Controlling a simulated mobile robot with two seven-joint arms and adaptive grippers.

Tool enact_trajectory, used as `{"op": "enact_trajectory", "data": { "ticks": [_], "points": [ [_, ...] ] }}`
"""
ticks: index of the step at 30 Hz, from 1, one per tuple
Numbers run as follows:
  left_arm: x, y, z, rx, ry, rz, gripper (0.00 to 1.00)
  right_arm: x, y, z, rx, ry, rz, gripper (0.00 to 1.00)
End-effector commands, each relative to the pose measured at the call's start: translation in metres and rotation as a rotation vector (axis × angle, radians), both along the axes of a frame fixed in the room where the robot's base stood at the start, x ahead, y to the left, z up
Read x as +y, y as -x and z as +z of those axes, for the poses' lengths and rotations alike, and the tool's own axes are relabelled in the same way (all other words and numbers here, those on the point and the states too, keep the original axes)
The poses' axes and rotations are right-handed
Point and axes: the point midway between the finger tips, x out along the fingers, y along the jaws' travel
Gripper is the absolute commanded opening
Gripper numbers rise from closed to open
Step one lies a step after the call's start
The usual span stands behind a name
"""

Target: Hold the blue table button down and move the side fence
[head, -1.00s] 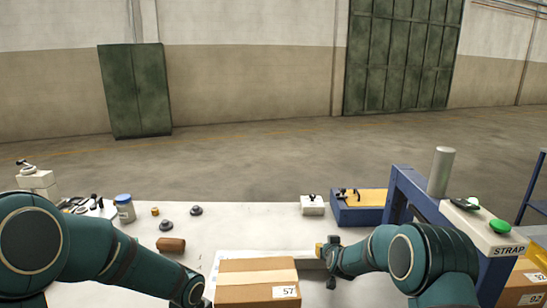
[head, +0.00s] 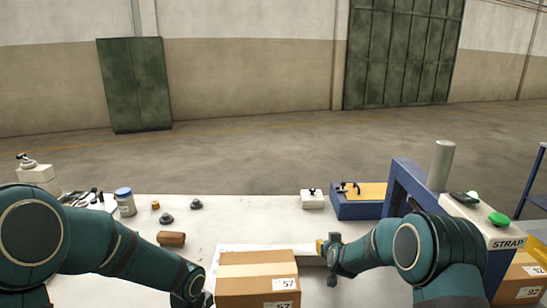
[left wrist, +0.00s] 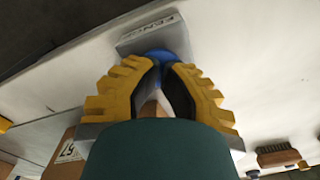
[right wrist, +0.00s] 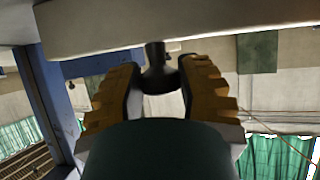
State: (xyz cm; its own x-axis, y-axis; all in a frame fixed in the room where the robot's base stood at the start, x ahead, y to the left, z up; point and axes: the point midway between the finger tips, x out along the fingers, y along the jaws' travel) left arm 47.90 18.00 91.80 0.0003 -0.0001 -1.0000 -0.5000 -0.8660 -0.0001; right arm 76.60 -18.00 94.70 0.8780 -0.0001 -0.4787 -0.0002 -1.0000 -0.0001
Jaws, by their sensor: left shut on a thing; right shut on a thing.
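The blue table button (left wrist: 160,54) sits on a grey block marked FENCE (left wrist: 140,38) in the left wrist view. My left gripper (left wrist: 161,68) is shut on the button, fingertips at its edge; they hide part of it. In the head view the button and left fingers are out of sight. My right gripper (right wrist: 158,72) is shut on a dark knob (right wrist: 156,52) fixed to a pale bar, the side fence (right wrist: 190,18). In the head view the fence (head: 307,262) is a pale strip behind the carton (head: 235,288), with my right gripper (head: 328,250) at its right end.
A brown brush (head: 171,239), jar (head: 125,203) and small dark knobs lie at the table's left. A white block (head: 312,199) and blue tray (head: 357,211) stand at the back. A blue frame (head: 410,185) and STRAP panel (head: 490,235) flank my right arm. The middle table is clear.

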Motion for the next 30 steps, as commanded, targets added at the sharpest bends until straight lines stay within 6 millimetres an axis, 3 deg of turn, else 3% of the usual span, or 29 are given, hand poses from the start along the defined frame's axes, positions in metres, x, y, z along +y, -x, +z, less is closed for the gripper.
{"op": "enact_trajectory", "data": {
  "ticks": [21, 22, 24, 30],
  "points": [
    [0.000, 0.001, -0.001, 0.002, -0.001, 0.000, 0.00, 0.000, 0.023, -0.002, 0.004, 0.001, 0.000, 0.11],
    [0.000, 0.001, -0.001, 0.002, 0.000, 0.000, 0.00, 0.000, 0.023, -0.002, 0.004, 0.001, 0.000, 0.42],
    [0.000, 0.001, -0.001, 0.002, 0.000, 0.000, 0.00, 0.000, 0.023, -0.002, 0.004, 0.001, 0.000, 0.67],
    [0.000, 0.001, -0.001, 0.002, 0.000, 0.000, 0.00, 0.000, 0.022, -0.001, 0.002, 0.000, 0.000, 0.69]
  ]
}}
